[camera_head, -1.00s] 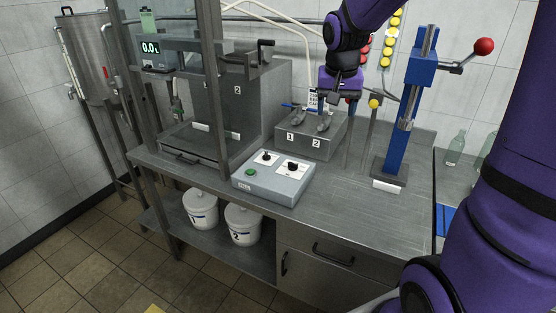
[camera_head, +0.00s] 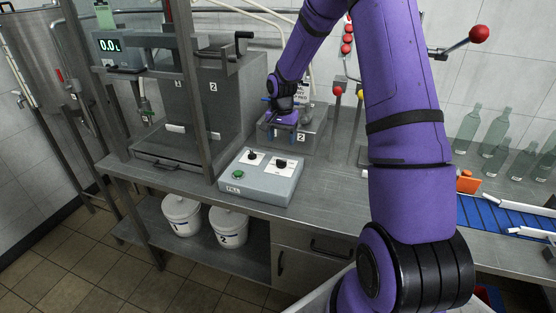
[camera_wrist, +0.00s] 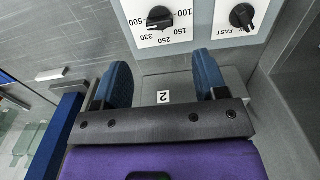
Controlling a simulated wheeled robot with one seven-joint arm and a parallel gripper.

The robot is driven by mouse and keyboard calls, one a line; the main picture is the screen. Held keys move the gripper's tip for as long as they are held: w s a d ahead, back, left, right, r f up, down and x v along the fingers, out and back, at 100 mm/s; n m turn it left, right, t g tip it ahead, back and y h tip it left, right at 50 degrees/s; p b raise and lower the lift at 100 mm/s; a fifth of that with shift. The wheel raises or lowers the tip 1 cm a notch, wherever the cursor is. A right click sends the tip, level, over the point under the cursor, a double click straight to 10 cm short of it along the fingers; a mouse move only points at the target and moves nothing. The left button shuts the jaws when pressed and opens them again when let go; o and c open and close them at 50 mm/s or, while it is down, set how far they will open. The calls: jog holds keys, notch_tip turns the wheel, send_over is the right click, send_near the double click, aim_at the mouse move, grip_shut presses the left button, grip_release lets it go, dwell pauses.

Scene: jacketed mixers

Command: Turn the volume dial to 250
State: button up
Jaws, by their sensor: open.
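The grey control box (camera_head: 262,190) sits on the steel bench. Its volume dial (camera_head: 281,163) is a black knob on a white plate. In the wrist view the volume dial (camera_wrist: 160,15) shows upside down at the top edge, with 100, 150, 250, 330 and 500 around it; I cannot tell surely where its pointer stands. The speed dial (camera_wrist: 242,15), marked FAST, is beside it. My gripper (camera_wrist: 163,78) is open and empty, its two blue fingers apart from the dial. In the head view my gripper (camera_head: 284,117) is behind the control box, near the steel valve box.
The steel valve box (camera_head: 301,139), labelled 1 and 2, is close behind. A green button (camera_head: 238,174) is on the control box. A steel mixer frame (camera_head: 190,90) stands left. A blue conveyor (camera_head: 490,213) and bottles (camera_head: 495,140) are at right.

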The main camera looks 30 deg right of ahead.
aim_at(281, 163)
notch_tip(281, 163, down, 10)
jog(key=shift+r, duration=0.2)
jog(key=shift+c, duration=0.2)
jog(key=c, duration=0.9)
